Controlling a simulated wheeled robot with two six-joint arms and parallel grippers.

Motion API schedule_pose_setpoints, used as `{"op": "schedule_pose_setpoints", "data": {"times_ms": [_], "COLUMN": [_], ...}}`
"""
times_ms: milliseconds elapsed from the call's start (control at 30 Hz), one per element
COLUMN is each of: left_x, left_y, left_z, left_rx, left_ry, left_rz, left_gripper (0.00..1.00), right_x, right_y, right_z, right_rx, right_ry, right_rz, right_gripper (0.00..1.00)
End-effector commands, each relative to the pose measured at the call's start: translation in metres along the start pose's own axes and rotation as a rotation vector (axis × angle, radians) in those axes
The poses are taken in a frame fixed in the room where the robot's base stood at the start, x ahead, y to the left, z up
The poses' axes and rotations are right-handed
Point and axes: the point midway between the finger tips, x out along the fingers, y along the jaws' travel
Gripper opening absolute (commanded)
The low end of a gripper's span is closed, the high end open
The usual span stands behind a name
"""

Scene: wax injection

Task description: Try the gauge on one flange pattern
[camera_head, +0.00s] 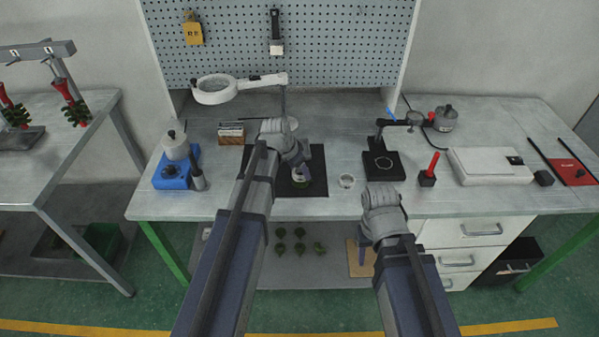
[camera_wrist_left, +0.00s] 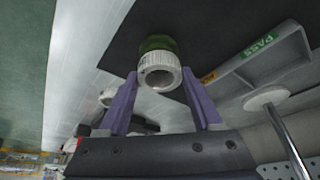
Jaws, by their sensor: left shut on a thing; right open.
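My left gripper (camera_head: 301,170) is over the black mat (camera_head: 285,188) in the head view. In the left wrist view its purple fingers (camera_wrist_left: 163,98) are shut on a white, ribbed ring (camera_wrist_left: 160,72), which appears to be the gauge. A green piece (camera_wrist_left: 157,43), apparently a flange pattern, shows directly beyond the ring. I cannot tell whether the ring is around it or only in front of it. Several dark green patterns (camera_head: 280,249) lie on the lower shelf. My right gripper (camera_head: 364,262) is open and hangs low in front of the bench edge, near a tan board.
A small clear ring or cup (camera_head: 347,181) stands right of the mat. A holder with a PASS label (camera_wrist_left: 259,46) shows close by in the wrist view. A dial gauge stand (camera_head: 384,166), red-handled tool (camera_head: 428,172) and blue-based pot (camera_head: 177,172) stand on the bench.

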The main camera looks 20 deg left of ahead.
Motion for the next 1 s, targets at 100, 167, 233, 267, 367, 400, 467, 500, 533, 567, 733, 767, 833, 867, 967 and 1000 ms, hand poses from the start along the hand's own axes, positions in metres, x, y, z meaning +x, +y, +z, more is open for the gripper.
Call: {"op": "schedule_pose_setpoints", "data": {"times_ms": [100, 167, 233, 267, 367, 400, 467, 500, 533, 567, 733, 767, 833, 867, 967, 1000], "left_x": [0.0000, 0.0001, 0.0004, 0.0006, 0.0016, 0.0020, 0.0027, 0.0031, 0.0035, 0.0038, 0.0056, 0.0059, 0.0066, 0.0069, 0.0080, 0.0084], "left_y": [0.0000, 0.0000, 0.0000, 0.0000, 0.0000, 0.0000, 0.0000, 0.0000, 0.0000, 0.0000, 0.0000, 0.0000, 0.0000, 0.0000, 0.0000, 0.0000], "left_z": [-0.0001, 0.0000, 0.0001, 0.0002, 0.0006, 0.0008, 0.0011, 0.0013, 0.0014, 0.0015, 0.0023, 0.0024, 0.0027, 0.0028, 0.0032, 0.0034], "left_rx": [0.000, 0.000, 0.000, 0.000, 0.000, 0.000, 0.000, 0.000, 0.000, 0.000, 0.000, 0.000, 0.000, 0.000, 0.000, 0.000], "left_ry": [0.000, 0.000, 0.000, 0.000, 0.000, 0.000, 0.000, 0.000, 0.000, 0.000, 0.000, 0.000, 0.000, 0.000, 0.000, 0.000], "left_rz": [0.000, 0.000, 0.000, 0.000, 0.000, 0.000, 0.000, 0.000, 0.000, 0.000, 0.000, 0.000, 0.000, 0.000, 0.000, 0.000], "left_gripper": [0.00, 0.00, 0.00, 0.00, 0.00, 0.00, 0.00, 0.00, 0.00, 0.00, 0.00, 0.00, 0.00, 0.00, 0.00, 0.00], "right_x": [-0.0001, 0.0001, 0.0004, 0.0007, 0.0017, 0.0022, 0.0029, 0.0034, 0.0037, 0.0041, 0.0060, 0.0063, 0.0071, 0.0075, 0.0086, 0.0091], "right_y": [0.0000, 0.0000, 0.0000, -0.0001, -0.0002, -0.0002, -0.0003, -0.0003, -0.0004, -0.0004, -0.0006, -0.0006, -0.0007, -0.0007, -0.0008, -0.0009], "right_z": [0.0000, 0.0000, 0.0000, 0.0000, -0.0001, -0.0001, -0.0002, -0.0002, -0.0002, -0.0002, -0.0004, -0.0004, -0.0004, -0.0004, -0.0005, -0.0005], "right_rx": [0.000, 0.000, 0.000, 0.000, 0.000, 0.000, 0.000, 0.000, 0.000, 0.000, 0.000, 0.000, 0.000, 0.000, 0.000, 0.000], "right_ry": [0.000, 0.000, 0.000, 0.000, 0.000, 0.000, 0.000, 0.000, 0.000, 0.000, 0.000, 0.000, 0.000, 0.000, 0.000, 0.000], "right_rz": [0.000, 0.000, 0.000, 0.000, 0.000, 0.000, 0.000, 0.000, 0.000, 0.000, 0.000, 0.000, 0.000, 0.000, 0.000, 0.000], "right_gripper": [0.50, 0.50, 0.50, 0.50, 0.50, 0.50, 0.50, 0.50, 0.50, 0.50, 0.50, 0.50, 0.50, 0.50, 0.50, 0.50]}}
